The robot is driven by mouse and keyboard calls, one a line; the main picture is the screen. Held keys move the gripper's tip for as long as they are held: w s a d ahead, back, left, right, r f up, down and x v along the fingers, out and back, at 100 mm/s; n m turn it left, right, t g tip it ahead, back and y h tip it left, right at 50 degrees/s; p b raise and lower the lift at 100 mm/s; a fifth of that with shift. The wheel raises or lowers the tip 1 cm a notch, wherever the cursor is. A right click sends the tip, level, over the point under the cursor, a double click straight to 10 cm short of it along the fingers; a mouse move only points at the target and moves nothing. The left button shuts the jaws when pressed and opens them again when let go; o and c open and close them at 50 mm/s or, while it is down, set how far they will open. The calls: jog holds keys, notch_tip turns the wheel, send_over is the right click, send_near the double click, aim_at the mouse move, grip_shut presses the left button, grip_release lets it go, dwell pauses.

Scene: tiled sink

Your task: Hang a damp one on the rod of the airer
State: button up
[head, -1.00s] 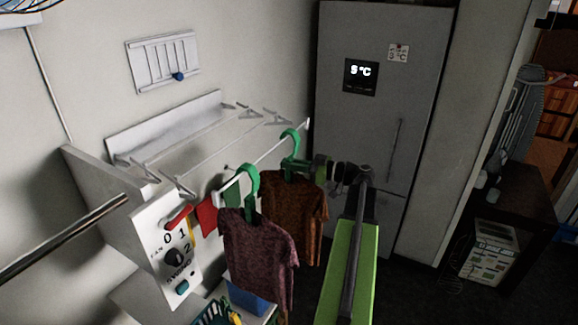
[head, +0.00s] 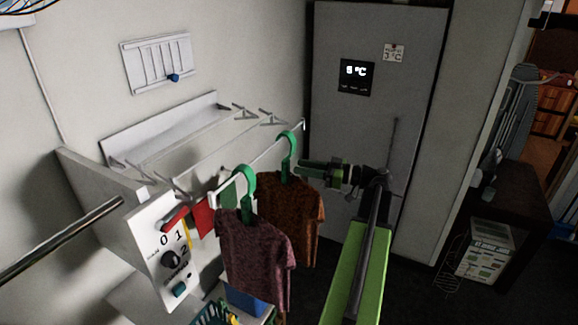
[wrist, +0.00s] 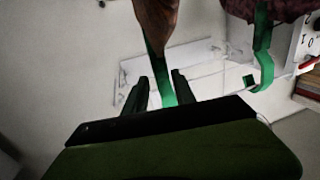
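The white rod (head: 268,156) of the airer (head: 165,100) slants across the head view. A brown shirt (head: 290,215) hangs on a green hanger (head: 288,150), whose hook is at the rod toward its far end. A maroon shirt (head: 255,250) hangs on another green hanger (head: 245,185) nearer the front end. My gripper (head: 299,166) is just right of the brown shirt's hanger. In the wrist view my gripper (wrist: 161,84) has its fingers apart, with that green hanger (wrist: 163,92) showing between them and gaps at both sides. The brown shirt (wrist: 157,22) is at the top there.
A control panel (head: 158,245) with knobs stands left of the maroon shirt. A blue tub (head: 245,299) and a teal basket (head: 208,315) are below the shirts. A grey fridge (head: 378,110) stands behind my arm. Dark floor is open at the lower right.

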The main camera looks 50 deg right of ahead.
jog(key=v, duration=1.1)
